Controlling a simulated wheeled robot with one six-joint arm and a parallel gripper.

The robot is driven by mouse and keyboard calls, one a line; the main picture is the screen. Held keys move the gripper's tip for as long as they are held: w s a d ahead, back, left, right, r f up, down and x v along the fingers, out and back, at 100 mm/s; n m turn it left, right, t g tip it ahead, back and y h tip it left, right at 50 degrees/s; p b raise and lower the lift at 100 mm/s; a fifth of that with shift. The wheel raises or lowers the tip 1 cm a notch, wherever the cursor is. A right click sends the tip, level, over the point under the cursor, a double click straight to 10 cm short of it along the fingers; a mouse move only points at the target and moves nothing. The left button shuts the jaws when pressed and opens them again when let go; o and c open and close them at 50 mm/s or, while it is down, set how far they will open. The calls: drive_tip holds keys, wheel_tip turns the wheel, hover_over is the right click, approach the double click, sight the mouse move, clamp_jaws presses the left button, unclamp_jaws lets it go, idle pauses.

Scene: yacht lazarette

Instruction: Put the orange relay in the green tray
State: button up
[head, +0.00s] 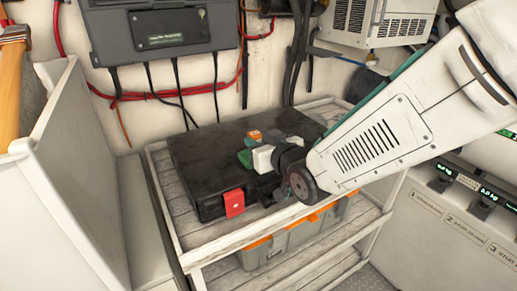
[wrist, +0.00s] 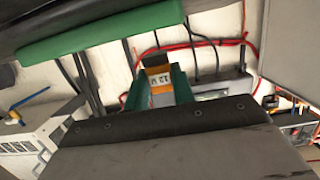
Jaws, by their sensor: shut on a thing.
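The orange relay (head: 254,136) is held above the black case in the head view. In the wrist view the relay (wrist: 158,78) sits between the two green fingers of my gripper (wrist: 158,90), its orange face with a pale label showing. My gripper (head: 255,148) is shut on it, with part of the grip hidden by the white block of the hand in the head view. I cannot make out a green tray in either view.
A black case (head: 205,165) with a red latch (head: 233,203) lies on the wooden-slatted shelf unit (head: 160,180). A grey and orange toolbox (head: 290,240) is on the shelf below. A white bin wall (head: 70,160) stands at left. Cables hang along the back wall.

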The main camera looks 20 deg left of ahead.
drive_tip(key=shift+w+a+f, duration=0.1)
drive_tip(key=shift+w+a, duration=0.2)
drive_tip(key=shift+a, duration=0.25)
drive_tip(key=f, duration=0.3)
drive_tip(key=shift+w+d, duration=0.1)
drive_tip(key=shift+d, duration=0.25)
drive_tip(key=shift+a+f, duration=0.2)
drive_tip(key=shift+f, duration=0.1)
drive_tip(key=shift+f, duration=0.1)
drive_tip(key=o, duration=1)
